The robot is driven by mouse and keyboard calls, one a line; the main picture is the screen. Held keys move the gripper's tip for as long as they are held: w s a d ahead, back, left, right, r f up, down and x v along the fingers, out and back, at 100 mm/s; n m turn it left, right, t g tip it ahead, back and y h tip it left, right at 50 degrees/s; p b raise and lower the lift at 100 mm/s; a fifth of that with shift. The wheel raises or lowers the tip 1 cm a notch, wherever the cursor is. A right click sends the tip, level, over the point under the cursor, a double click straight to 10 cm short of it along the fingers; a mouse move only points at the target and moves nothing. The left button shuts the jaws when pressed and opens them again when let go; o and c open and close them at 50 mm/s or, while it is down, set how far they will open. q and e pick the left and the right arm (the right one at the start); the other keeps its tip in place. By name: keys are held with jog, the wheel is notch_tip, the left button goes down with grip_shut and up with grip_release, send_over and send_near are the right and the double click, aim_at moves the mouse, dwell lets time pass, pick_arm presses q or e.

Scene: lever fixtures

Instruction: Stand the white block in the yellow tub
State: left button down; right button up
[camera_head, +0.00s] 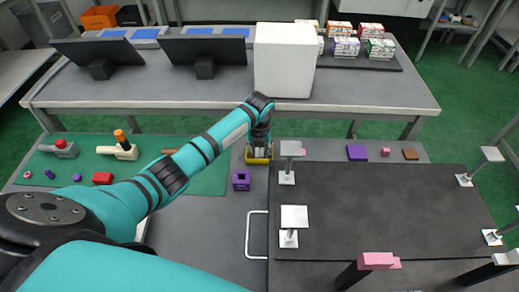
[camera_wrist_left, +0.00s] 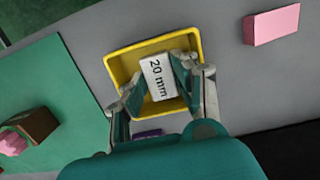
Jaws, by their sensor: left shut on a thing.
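The yellow tub (camera_head: 259,160) stands on the grey bench near the middle of the head view; its open rim (camera_wrist_left: 150,47) shows in the left wrist view. My left gripper (camera_head: 260,147) points down over the tub. In the left wrist view my left gripper (camera_wrist_left: 160,85) is shut on the white block (camera_wrist_left: 156,68), marked "20 mm", with a finger on each side. The block lies within the tub's outline; I cannot tell whether it touches the tub's floor. In the head view the block is hidden by the gripper. My right gripper is not in view.
A purple hollow block (camera_head: 241,180) stands just in front of the tub. A pink block (camera_wrist_left: 271,25) lies beside it. White lever fixtures (camera_head: 294,217) stand on the dark mat (camera_head: 390,205) to the right. A green mat (camera_head: 60,165) with small parts lies left.

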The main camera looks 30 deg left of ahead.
aim_at(259, 155)
pick_arm(q)
jog(key=c, duration=1.3)
grip_release()
jog(key=shift+f, duration=0.1)
jog(key=shift+o, duration=0.2)
notch_tip(259, 155, up, 12)
jog(key=s, duration=0.1)
jog(key=shift+s+d, duration=0.15)
jog(key=shift+d, duration=0.15)
